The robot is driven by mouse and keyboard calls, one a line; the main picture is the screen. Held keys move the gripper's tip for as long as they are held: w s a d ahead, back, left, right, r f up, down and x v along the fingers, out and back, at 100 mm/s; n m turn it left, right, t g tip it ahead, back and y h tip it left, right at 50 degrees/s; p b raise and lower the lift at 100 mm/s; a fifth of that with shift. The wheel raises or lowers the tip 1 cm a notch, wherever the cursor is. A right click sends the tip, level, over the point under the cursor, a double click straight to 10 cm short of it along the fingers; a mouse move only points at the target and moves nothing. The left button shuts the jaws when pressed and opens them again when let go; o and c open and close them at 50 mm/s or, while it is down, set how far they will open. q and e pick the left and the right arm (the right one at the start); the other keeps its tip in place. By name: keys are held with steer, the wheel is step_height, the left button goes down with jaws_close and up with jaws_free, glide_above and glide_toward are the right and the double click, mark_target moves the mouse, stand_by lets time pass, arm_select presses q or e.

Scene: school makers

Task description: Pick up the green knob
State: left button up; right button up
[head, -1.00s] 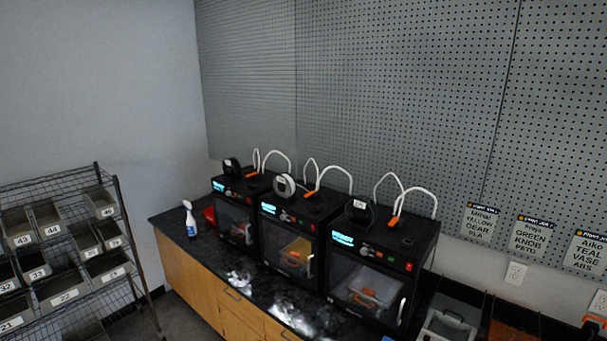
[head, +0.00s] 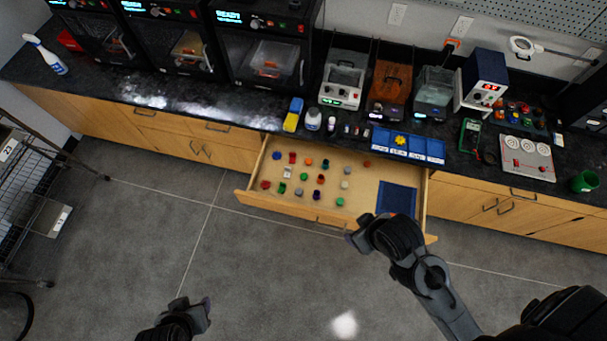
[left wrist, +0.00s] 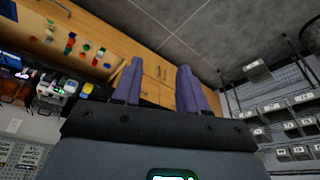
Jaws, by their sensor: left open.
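A blue sorting tray (head: 408,146) with a yellow piece stands on the black counter (head: 200,112) behind the drawer. A dark blue mat (head: 397,198) lies in the drawer's right part. Several printers stand at the back left. A wire rack (head: 35,215) is at the left; the floor between is clear.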

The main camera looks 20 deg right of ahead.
arm_select(q)
steer(key=shift+a, duration=0.15)
steer(key=o, duration=0.5)
